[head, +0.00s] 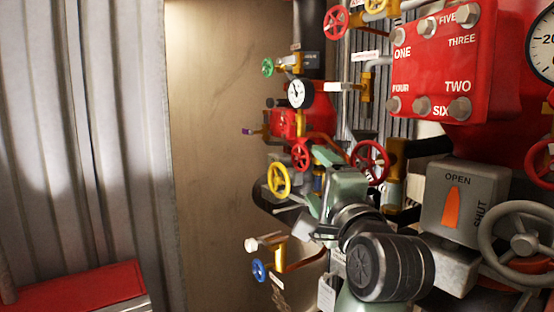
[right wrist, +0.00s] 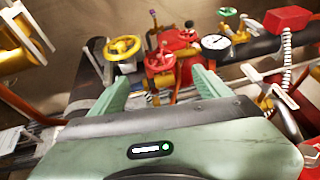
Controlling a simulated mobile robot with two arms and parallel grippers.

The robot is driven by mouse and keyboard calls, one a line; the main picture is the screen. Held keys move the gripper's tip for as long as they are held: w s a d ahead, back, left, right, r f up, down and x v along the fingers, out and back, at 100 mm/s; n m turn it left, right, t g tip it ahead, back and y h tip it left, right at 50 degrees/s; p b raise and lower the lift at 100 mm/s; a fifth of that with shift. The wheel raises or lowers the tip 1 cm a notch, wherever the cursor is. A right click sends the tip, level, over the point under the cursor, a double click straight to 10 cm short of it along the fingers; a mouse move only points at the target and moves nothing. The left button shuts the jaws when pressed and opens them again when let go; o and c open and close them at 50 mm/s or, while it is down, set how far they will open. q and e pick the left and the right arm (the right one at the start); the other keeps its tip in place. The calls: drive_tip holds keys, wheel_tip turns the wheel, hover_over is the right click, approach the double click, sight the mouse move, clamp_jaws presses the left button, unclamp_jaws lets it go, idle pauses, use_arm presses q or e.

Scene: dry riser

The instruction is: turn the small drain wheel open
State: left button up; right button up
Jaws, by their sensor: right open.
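Several small handwheels stand on the pipework, and I cannot read which is the drain wheel. A yellow wheel (head: 278,181) and a small red wheel (head: 301,156) are nearest my right gripper (head: 314,178). A blue wheel (head: 259,270) sits lower, on a brass valve. In the right wrist view, the yellow wheel (right wrist: 123,48) is beyond the left finger and the red wheel (right wrist: 160,60) is ahead between the fingers. The right gripper (right wrist: 160,80) is open, with nothing visible between its green fingers. My left gripper is out of view.
A gauge (head: 300,94) and a green wheel (head: 267,67) are above. A larger red wheel (head: 369,162) is close right of my gripper. A grey OPEN/SHUT box (head: 463,205) and grey handwheel (head: 524,243) crowd the right. Open space lies left, before the plain wall (head: 215,150).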

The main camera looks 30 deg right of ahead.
sight(304, 161)
drive_tip(key=p+x, duration=0.7)
drive_tip(key=x, duration=0.5)
drive_tip(key=shift+d, duration=0.1)
drive_tip(key=shift+f, duration=0.1)
drive_tip(key=c, duration=1.4)
